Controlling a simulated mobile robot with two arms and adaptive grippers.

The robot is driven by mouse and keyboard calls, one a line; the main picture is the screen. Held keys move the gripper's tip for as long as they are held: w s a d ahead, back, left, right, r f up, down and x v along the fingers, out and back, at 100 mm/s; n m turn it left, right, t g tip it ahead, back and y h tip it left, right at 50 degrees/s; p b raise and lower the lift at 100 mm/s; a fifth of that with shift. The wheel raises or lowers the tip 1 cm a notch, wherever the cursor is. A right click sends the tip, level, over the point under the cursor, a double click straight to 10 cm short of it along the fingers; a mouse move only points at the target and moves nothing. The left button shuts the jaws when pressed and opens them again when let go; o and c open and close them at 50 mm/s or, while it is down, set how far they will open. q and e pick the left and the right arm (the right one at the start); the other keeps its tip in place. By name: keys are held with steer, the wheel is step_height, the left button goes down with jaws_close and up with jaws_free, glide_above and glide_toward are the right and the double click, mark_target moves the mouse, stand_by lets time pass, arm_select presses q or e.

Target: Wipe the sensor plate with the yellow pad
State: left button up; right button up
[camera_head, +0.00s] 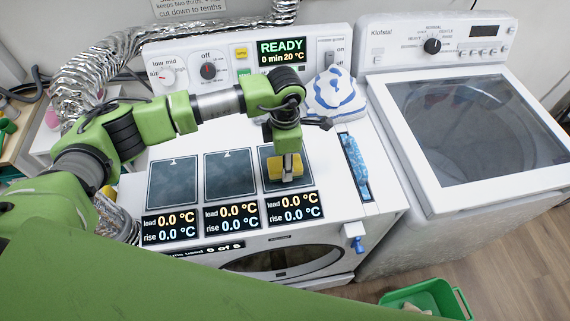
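Three dark square sensor plates lie in a row on the white machine top: a left plate (172,184), a middle plate (229,175) and a right plate (268,152). The yellow pad (299,165) is at the right plate and shows on both sides of my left gripper's fingers. My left gripper (288,176) points down over that plate and appears shut on the pad. The fingers hide the pad's middle, and the gripper and pad cover part of the plate. Whether the pad touches the plate is hard to tell. My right gripper is not in view.
Displays below the plates (232,217) read 0.0 °C. The rear panel display (282,51) reads READY. A white-and-blue cloth (335,97) lies behind right, and a blue object (355,160) sits in a slot. A washer (460,130) stands right; a green crate (428,300) is on the floor.

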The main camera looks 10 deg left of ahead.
arm_select(q)
steer(key=shift+w+r, duration=0.1)
steer(key=shift+r, duration=0.3)
steer(key=s+a+r+b, duration=0.5)
steer(key=s+r+b, duration=0.2)
steer(key=s+r, duration=0.4)
steer(key=shift+s+r+b, duration=0.3)
steer(key=shift+s+r, duration=0.05)
steer(key=shift+s, duration=0.75)
steer(key=shift+o, duration=0.5)
steer(key=shift+a, duration=0.1)
steer(key=c, duration=0.4)
steer(key=shift+o, duration=0.2)
